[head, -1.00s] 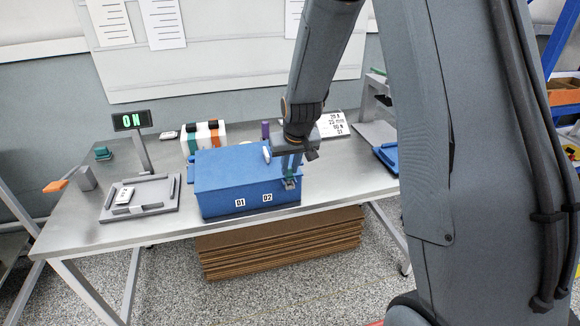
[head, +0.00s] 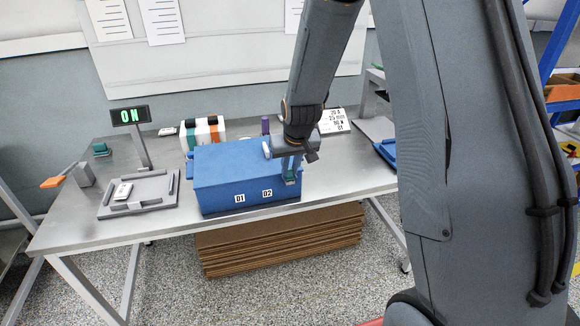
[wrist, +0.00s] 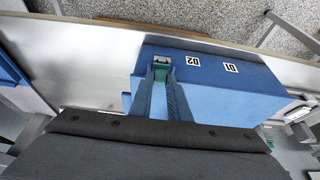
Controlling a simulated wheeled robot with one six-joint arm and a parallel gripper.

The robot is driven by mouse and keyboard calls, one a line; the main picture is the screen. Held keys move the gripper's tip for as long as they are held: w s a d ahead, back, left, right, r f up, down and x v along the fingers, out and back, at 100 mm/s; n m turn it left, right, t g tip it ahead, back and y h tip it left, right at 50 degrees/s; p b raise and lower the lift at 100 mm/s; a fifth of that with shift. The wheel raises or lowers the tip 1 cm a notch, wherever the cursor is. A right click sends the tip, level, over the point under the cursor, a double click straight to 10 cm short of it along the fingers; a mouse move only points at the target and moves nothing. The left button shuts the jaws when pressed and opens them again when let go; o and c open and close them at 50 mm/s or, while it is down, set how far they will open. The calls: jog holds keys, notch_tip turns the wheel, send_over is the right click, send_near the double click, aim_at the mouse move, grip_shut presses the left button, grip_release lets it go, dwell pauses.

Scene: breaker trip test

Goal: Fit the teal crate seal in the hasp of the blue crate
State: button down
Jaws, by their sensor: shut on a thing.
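The blue crate (head: 230,178) stands closed on the bench, with labels 01 and 02 on its front. Its small metal hasp (wrist: 161,61) shows in the wrist view, beside label 02. My gripper (head: 291,178) is at the crate's front right, pointing down at the hasp. In the wrist view my gripper (wrist: 162,82) is shut on the teal crate seal (wrist: 159,102), which shows between the fingers. The seal's end is close to the hasp; whether it is inside the hasp I cannot tell. In the head view the fingers mostly hide the seal and hasp.
A grey tray (head: 112,208) with a white device and an ON display (head: 130,115) stand to the left. An orange-handled lever (head: 54,182) is at the far left.

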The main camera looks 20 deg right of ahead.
jog(key=shift+f, duration=0.25)
jog(key=c, duration=1.6)
grip_release()
jog(key=shift+r, duration=0.1)
jog(key=shift+b+v, duration=0.95)
jog(key=shift+v, duration=2.95)
jog(key=shift+s, duration=0.1)
jog(key=s+f+g, duration=0.1)
jog(key=s, duration=0.6)
jog(key=s+f+g, duration=0.1)
jog(key=s, duration=0.6)
jog(key=s+f+g, duration=0.1)
jog(key=s, duration=0.6)
